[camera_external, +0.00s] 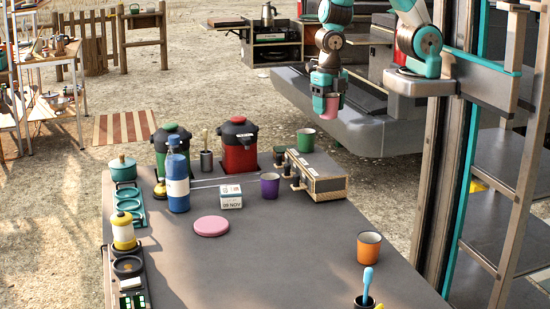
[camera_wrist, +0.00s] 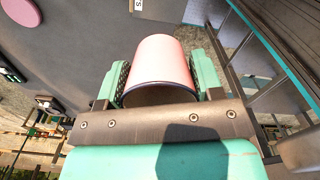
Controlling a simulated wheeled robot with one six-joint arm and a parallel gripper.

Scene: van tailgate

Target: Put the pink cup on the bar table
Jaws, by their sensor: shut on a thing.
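The pink cup (camera_wrist: 160,72) is held between the two green jaws of my gripper (camera_wrist: 158,82) in the wrist view. It fills most of the gap, and its dark inside faces the wrist. In the external view the pink cup (camera_external: 327,106) hangs below my gripper (camera_external: 326,92) at the upper middle, in front of the grey van bumper. The grey bar table (camera_external: 270,255) spreads across the front. The cup is in the air, past the table's far right edge and apart from it.
On the table are a purple cup (camera_external: 270,186), an orange cup (camera_external: 369,247), a pink disc (camera_external: 211,226) and a blue bottle (camera_external: 178,180). Red (camera_external: 238,146) and green urns line the back. The table's middle front is clear.

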